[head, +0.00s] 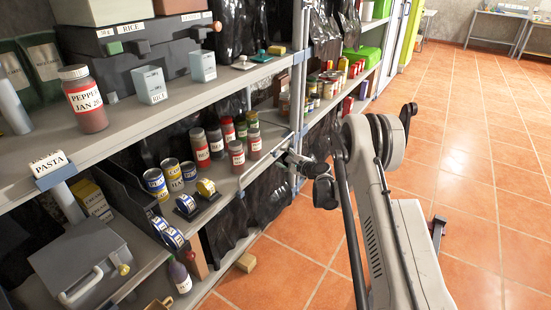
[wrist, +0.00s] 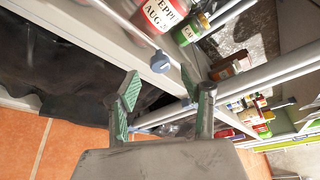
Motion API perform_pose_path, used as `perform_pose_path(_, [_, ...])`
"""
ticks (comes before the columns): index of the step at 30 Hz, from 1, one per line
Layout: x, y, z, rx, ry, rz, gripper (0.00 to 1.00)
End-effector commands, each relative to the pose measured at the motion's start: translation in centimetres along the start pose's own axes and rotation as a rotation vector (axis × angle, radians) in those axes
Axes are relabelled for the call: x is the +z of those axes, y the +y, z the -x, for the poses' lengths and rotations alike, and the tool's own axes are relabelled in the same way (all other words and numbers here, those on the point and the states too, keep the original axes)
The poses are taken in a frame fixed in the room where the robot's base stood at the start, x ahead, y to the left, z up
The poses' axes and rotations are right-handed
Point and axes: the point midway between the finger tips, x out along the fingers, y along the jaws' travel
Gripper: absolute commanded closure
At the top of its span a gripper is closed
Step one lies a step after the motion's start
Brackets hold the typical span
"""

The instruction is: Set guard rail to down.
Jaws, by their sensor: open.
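In the wrist view the rod (wrist: 130,29) runs down to a blue-grey round knob (wrist: 161,62). My gripper (wrist: 160,86) is open, with green-padded fingers on either side of the knob in the picture. The knob shows just beyond the gap between the fingertips; I see no clear contact. In the head view my gripper (head: 293,160) is small and dark at the rail's far end, partly hidden by my arm.
The shelf upright (head: 299,85) stands close to my gripper. A grey case (head: 80,262) lies lower left. The tiled floor (head: 480,170) at right is clear.

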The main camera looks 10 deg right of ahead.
Motion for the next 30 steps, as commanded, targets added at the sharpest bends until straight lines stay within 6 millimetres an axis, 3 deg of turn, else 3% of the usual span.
perform_pose_path(3, [-0.1, 0.2, -2.2, 0.001, -0.001, 0.001, 0.58])
perform_pose_path(9, [-0.1, 0.1, -4.6, 0.000, -0.001, 0.000, 0.58])
perform_pose_path(22, [0.0, 0.0, -5.4, 0.000, 0.000, 0.000, 0.58])
perform_pose_path(30, [0.0, 0.0, -5.4, 0.000, 0.000, 0.000, 0.92])
